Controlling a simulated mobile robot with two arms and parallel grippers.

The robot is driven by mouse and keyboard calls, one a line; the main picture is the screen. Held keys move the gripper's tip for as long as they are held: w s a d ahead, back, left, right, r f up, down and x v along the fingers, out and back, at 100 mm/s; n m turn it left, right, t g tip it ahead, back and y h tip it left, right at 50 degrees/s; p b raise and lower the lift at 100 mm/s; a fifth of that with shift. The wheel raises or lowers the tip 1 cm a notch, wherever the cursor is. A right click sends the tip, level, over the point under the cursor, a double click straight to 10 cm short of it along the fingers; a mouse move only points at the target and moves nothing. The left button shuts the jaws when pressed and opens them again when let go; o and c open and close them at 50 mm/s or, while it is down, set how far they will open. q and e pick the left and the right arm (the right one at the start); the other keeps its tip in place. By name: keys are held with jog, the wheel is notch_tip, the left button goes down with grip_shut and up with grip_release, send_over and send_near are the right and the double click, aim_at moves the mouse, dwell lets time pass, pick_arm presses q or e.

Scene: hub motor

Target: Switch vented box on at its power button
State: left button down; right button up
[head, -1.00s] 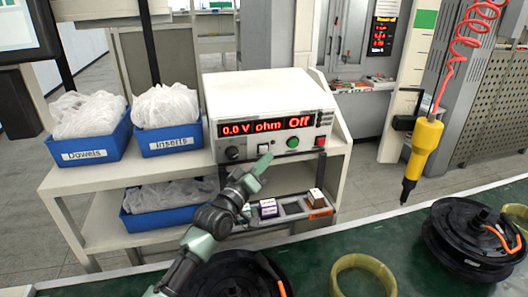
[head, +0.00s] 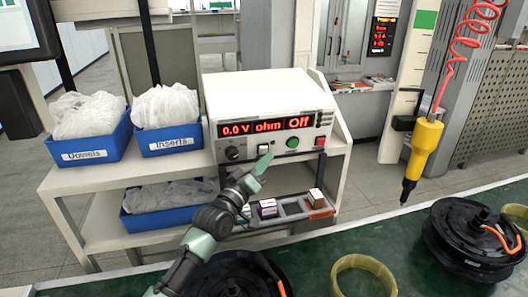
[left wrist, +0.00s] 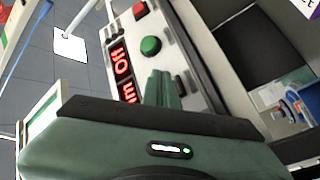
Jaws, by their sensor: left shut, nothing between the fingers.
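The vented box (head: 262,92) is a white metal case on the upper shelf of the rack. Its red display reads "0.0 V", "ohm" and "Off". Its front holds a black knob (head: 233,153), a white switch, a green round button (head: 292,143) and a red square button (head: 320,141). In the left wrist view the green button (left wrist: 151,46) and red button (left wrist: 140,11) show on the panel. My left gripper (head: 265,160) is shut and empty, its tip just in front of the panel, below and left of the green button. Whether it touches the panel, I cannot tell. My right gripper is not in view.
Blue bins marked Dowels (head: 95,150) and Inserts (head: 175,138) stand left of the box. A tray with small boxes (head: 290,209) lies on the lower shelf. A yellow tool (head: 423,150) hangs at right above the green bench, which holds hub motors (head: 470,240) and a yellow ring (head: 362,262).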

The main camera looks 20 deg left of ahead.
pick_arm(q)
jog(key=shift+w, duration=0.1)
dwell(0.6)
jog(key=shift+w+a, duration=0.25)
jog(key=shift+w+a+r+b, duration=0.15)
jog(key=shift+w+a+b, duration=0.05)
jog(key=shift+w+b, duration=0.2)
dwell(0.7)
jog(key=shift+s, duration=0.1)
jog(key=shift+s+d+p, duration=0.45)
jog(key=shift+s+p, duration=0.2)
jog(key=shift+s, duration=0.05)
